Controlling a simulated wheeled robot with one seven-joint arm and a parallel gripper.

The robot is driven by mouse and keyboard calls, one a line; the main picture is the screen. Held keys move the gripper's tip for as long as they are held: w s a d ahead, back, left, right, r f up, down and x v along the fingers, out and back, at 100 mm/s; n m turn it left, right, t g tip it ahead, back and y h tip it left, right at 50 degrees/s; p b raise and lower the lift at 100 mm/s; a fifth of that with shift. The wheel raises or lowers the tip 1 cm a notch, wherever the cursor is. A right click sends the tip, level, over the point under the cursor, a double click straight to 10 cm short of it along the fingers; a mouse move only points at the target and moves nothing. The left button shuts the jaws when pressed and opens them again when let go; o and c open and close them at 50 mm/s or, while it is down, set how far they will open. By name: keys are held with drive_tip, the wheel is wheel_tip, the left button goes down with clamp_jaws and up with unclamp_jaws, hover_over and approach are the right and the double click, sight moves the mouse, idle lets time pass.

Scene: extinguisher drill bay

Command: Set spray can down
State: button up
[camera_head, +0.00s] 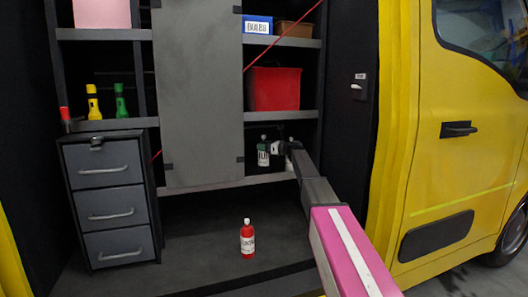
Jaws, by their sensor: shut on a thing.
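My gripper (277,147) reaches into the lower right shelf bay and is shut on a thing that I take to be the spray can. The gripper and forearm hide most of it, and its contact with the shelf cannot be made out. A dark bottle (263,157) with a white label stands upright just left of the gripper, in the same bay. The gap between it and the gripper is too small to judge.
A red bottle (247,241) stands on the van floor. A red bin (273,89) sits on the shelf above my gripper. A grey panel (200,95) borders the bay on the left. Yellow and green torches (93,103) stand above a drawer unit (110,190).

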drive_tip(key=shift+f, duration=1.15)
drive_tip(key=o, duration=1.5)
drive_tip(key=shift+c, duration=0.2)
